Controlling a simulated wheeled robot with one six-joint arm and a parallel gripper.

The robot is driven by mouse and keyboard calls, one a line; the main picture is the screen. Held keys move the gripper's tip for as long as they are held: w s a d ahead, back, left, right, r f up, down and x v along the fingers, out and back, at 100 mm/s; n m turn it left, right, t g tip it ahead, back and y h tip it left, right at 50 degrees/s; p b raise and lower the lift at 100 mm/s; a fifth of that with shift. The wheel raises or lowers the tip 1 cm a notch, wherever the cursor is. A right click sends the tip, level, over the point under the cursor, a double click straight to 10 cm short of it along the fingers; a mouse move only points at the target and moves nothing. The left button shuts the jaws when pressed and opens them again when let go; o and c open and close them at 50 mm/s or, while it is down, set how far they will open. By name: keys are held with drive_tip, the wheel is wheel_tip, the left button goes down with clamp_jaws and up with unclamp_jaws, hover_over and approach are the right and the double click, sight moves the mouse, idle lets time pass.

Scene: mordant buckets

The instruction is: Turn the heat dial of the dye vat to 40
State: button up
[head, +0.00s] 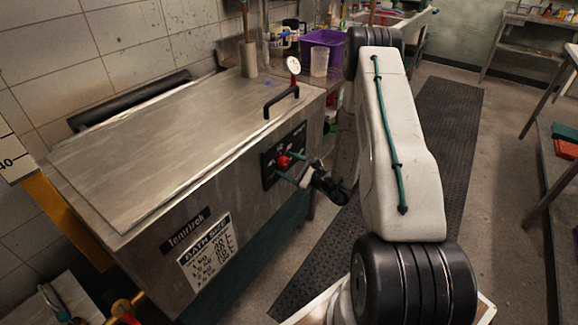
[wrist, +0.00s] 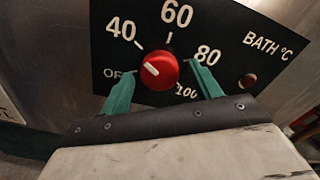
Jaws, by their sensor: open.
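The dye vat (head: 215,185) is a large steel tank with its lid down. Its heat dial (wrist: 165,80) is a round red knob on a black panel (wrist: 255,25) marked OFF, 40, 60, 80 and 100. The dial also shows as a red spot in the head view (head: 284,162). My gripper (wrist: 160,69) is open, with one teal finger on each side of the dial. Contact between fingers and dial cannot be told.
A dark handle (head: 281,101) and a white gauge (head: 294,66) stand up at the lid's right end. A purple tub (head: 322,46) and a translucent beaker (head: 319,62) stand behind the vat. A dark floor mat (head: 440,120) lies to the right.

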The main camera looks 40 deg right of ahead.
drive_tip(key=v, duration=0.7)
drive_tip(key=shift+s, duration=0.2)
drive_tip(key=shift+d, duration=0.1)
drive_tip(key=s+a+r+n+g+y, duration=0.4)
drive_tip(key=s+a+r+n+g, duration=0.15)
drive_tip(key=a+r+g, duration=0.2)
drive_tip(key=s+a+r+n+g+y, duration=0.4)
drive_tip(key=s+a+r+n+g, duration=0.15)
drive_tip(key=a+g, duration=0.3)
drive_tip(key=s+a+r+n+h, duration=0.3)
drive_tip(key=s+r+n+h, duration=0.4)
drive_tip(key=r, duration=0.3)
drive_tip(key=s+a+r+n+h, duration=0.2)
drive_tip(key=s+r+n+h, duration=0.5)
drive_tip(key=s+r, duration=0.3)
drive_tip(key=shift+a+r+n, duration=0.4)
drive_tip(key=shift+r+n, duration=0.1)
drive_tip(key=shift+r, duration=0.2)
drive_tip(key=shift+c, duration=0.3)
